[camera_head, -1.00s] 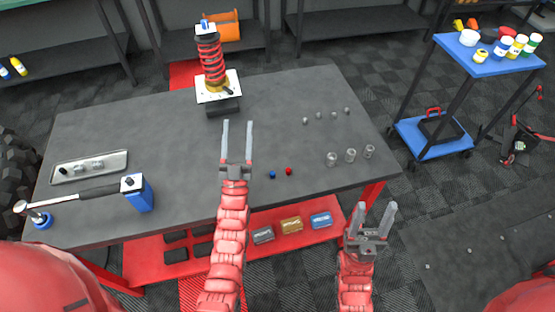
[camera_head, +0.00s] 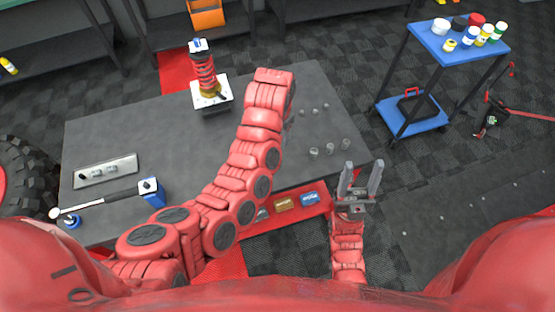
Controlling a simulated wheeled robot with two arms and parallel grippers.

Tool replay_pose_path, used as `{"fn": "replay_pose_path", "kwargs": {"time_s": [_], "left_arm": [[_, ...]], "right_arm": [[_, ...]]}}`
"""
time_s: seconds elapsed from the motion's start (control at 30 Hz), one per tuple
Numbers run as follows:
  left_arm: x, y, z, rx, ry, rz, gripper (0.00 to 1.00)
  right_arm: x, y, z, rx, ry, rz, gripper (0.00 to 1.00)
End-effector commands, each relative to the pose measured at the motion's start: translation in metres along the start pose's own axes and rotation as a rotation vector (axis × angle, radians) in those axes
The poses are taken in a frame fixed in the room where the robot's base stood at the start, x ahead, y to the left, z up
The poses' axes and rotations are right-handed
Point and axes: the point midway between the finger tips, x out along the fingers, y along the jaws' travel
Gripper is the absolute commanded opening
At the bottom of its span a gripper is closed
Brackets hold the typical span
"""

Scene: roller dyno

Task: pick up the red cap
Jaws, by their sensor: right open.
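The red cap is not visible now; my left arm covers the part of the dark table (camera_head: 150,130) where it lay, and the blue cap beside it is hidden too. My left arm reaches over the table from the left, and its gripper is hidden behind its own links. My right gripper (camera_head: 360,180) is open and empty, off the table's front right edge, with its fingers pointing up in the view.
A red spring shock absorber (camera_head: 204,75) stands on the table's far side. Several small clear jars (camera_head: 314,153) stand at the right. A metal tray (camera_head: 105,171), a hammer (camera_head: 95,203) and a blue box (camera_head: 152,193) lie left. A blue cart (camera_head: 455,47) stands right.

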Motion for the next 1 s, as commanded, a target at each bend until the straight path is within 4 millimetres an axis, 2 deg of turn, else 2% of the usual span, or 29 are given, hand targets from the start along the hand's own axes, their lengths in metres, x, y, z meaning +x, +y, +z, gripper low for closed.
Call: {"fn": "replay_pose_path", "kwargs": {"time_s": [0.07, 0.17, 0.27, 0.5, 0.6, 0.67, 0.77, 1.0], "left_arm": [[-0.005, 0.003, 0.005, 0.009, -0.030, 0.007, 0.58], [0.006, 0.005, 0.009, 0.013, -0.047, 0.012, 0.58], [0.025, 0.005, 0.009, 0.013, -0.045, 0.010, 0.58], [0.084, 0.005, 0.011, 0.012, -0.041, 0.009, 0.58], [0.100, 0.005, 0.011, 0.012, -0.040, 0.010, 0.58], [0.100, 0.004, 0.011, 0.010, -0.042, 0.011, 0.58], [0.110, 0.005, 0.013, 0.010, -0.044, 0.013, 0.58], [0.120, 0.004, 0.012, 0.010, -0.043, 0.012, 0.58]], "right_arm": [[0.001, 0.000, 0.000, 0.000, 0.000, 0.000, 0.55], [-0.007, 0.000, 0.001, 0.000, 0.000, 0.000, 0.55], [-0.019, -0.001, 0.003, 0.000, 0.000, 0.000, 0.55], [-0.064, -0.003, 0.011, 0.000, 0.000, 0.000, 0.55], [-0.078, -0.004, 0.013, 0.000, 0.000, 0.000, 0.55], [-0.066, -0.003, 0.011, 0.000, -0.001, 0.000, 0.55], [-0.064, -0.003, 0.011, 0.000, 0.000, 0.000, 0.55], [-0.054, -0.003, 0.009, 0.000, 0.000, 0.000, 0.55]]}}
